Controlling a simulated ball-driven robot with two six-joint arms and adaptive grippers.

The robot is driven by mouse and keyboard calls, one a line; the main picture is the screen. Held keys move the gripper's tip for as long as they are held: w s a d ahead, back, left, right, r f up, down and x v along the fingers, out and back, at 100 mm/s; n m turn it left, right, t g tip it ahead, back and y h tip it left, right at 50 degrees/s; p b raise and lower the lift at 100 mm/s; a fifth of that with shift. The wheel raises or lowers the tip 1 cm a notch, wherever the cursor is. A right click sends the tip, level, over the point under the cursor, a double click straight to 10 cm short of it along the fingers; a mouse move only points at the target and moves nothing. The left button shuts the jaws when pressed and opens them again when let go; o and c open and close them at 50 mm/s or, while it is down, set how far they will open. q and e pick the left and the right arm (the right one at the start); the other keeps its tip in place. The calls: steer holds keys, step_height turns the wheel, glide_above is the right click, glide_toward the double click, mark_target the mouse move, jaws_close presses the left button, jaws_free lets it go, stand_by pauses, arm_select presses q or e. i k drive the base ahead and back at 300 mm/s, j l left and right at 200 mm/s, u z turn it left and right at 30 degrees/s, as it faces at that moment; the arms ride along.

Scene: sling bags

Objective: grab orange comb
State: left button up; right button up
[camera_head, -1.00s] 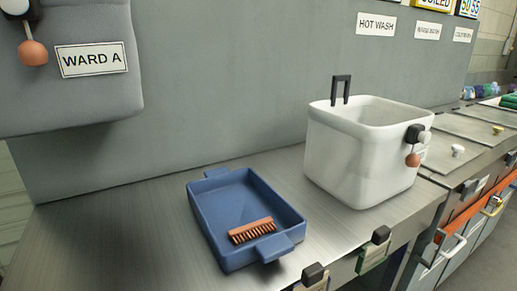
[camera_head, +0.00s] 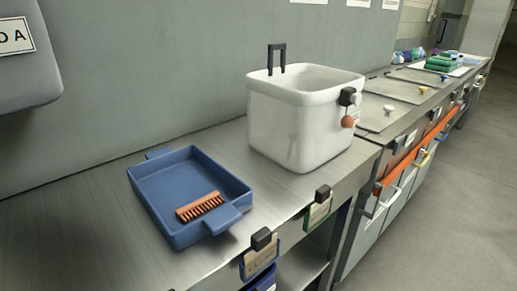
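The orange comb (camera_head: 199,206) lies in the front part of a blue tray (camera_head: 160,218), near the handle on its front right side. The comb's dark teeth side faces the front. The tray rests on the metal counter (camera_head: 90,236). Neither of my grippers shows in the head view.
A white bin (camera_head: 300,128) with a black handle stands on the counter right of the tray. Black clips (camera_head: 262,238) with hanging cards line the counter's front edge. A grey wall (camera_head: 150,70) rises behind. Open floor (camera_head: 440,220) lies at the right.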

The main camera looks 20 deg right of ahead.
mark_target(205, 201)
steer(key=k+j, duration=0.1)
steer(key=j, duration=0.3)
steer(key=k+j, duration=0.1)
steer(key=j, duration=0.3)
steer(key=k+j, duration=0.1)
steer(key=j, duration=0.3)
steer(key=k+j, duration=0.1)
steer(key=j, duration=0.35)
